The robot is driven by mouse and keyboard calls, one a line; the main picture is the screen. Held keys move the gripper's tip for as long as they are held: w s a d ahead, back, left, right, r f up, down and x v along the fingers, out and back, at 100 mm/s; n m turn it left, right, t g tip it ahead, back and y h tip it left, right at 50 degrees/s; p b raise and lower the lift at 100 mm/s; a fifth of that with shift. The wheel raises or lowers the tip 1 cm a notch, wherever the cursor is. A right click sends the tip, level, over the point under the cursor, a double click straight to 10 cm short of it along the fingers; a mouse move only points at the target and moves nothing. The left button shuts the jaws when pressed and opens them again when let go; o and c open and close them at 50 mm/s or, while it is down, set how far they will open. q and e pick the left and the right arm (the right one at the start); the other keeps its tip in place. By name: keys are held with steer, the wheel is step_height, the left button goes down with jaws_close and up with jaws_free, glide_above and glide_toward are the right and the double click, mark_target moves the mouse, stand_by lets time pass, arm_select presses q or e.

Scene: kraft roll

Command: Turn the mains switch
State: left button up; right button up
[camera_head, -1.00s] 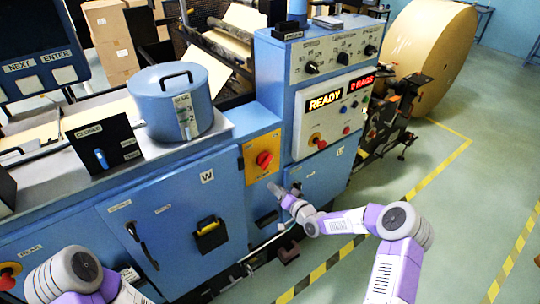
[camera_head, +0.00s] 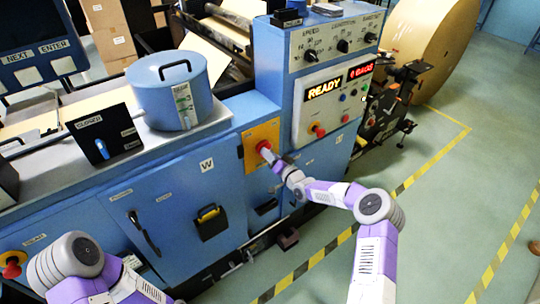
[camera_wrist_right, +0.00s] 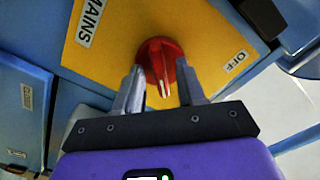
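The mains switch is a red rotary knob (camera_wrist_right: 163,62) on a yellow plate (camera_wrist_right: 105,45) marked MAINS and OFF in the right wrist view. In the head view the yellow plate (camera_head: 256,134) is on the blue cabinet front, with the red knob (camera_head: 263,146) partly covered by my gripper. My right gripper (camera_wrist_right: 160,85) has its two fingers apart, one on each side of the knob. I cannot tell whether the fingers touch it. My left gripper is out of view; only my left arm shows at the lower left of the head view.
A control panel (camera_head: 327,105) with a lit READY display and another red knob (camera_head: 318,131) is right of the plate.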

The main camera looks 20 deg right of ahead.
steer(key=shift+c, duration=0.4)
jaws_close()
steer(key=shift+d+n+b, duration=0.2)
steer(key=shift+n+b, duration=8.7)
steer(key=shift+b, duration=2.3)
steer(key=shift+r, duration=0.1)
